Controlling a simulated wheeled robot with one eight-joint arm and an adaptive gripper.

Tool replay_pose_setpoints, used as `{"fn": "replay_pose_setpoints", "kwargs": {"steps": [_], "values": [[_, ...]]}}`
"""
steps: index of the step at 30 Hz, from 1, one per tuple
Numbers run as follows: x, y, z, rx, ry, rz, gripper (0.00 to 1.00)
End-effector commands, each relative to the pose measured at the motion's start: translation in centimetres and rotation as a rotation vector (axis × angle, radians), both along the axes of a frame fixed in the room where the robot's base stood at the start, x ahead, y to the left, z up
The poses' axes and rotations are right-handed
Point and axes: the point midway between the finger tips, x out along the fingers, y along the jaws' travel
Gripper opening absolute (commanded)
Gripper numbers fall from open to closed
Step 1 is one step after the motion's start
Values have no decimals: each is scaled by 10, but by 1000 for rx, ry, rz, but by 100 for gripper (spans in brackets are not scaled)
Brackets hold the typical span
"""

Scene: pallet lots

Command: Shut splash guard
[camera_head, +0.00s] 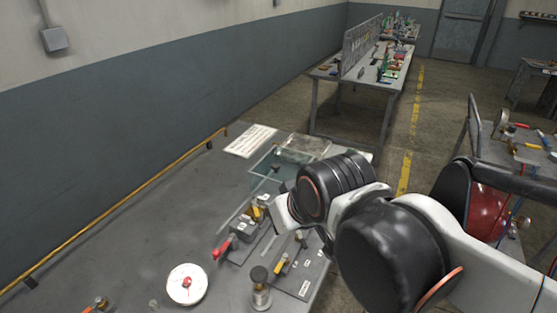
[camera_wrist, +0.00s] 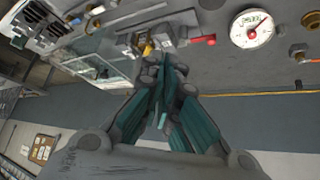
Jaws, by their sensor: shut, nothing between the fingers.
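A clear, thin-edged panel, which looks like the splash guard (camera_head: 283,160), stands at the far end of the grey bench in the head view. My arm hides part of the area beside it, and I cannot tell how far open it is. The clear panel also shows at the upper left of the wrist view (camera_wrist: 112,58). My gripper (camera_wrist: 165,68) has its teal-padded fingers together with nothing between them. It is over the bench, near a yellow-handled fitting and apart from the panel as far as I can see. In the head view my arm hides the fingertips.
A red-handled valve (camera_head: 222,248), a white round gauge (camera_head: 187,284) and a plate with yellow levers (camera_head: 290,268) are on the bench (camera_head: 120,240). A yellow rail (camera_head: 110,213) runs along the wall. The bench's left part is mostly clear.

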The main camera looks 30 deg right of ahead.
Motion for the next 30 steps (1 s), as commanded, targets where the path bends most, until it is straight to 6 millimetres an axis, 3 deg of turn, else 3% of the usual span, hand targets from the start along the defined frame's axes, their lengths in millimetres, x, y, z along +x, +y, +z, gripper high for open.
{"fn": "replay_pose_setpoints", "kwargs": {"steps": [7,15,23,30], "values": [[62,-18,40,11,45,-75,0],[144,-48,64,25,103,-170,0],[225,-83,63,37,156,-267,0],[297,-122,42,50,204,-357,0]]}}
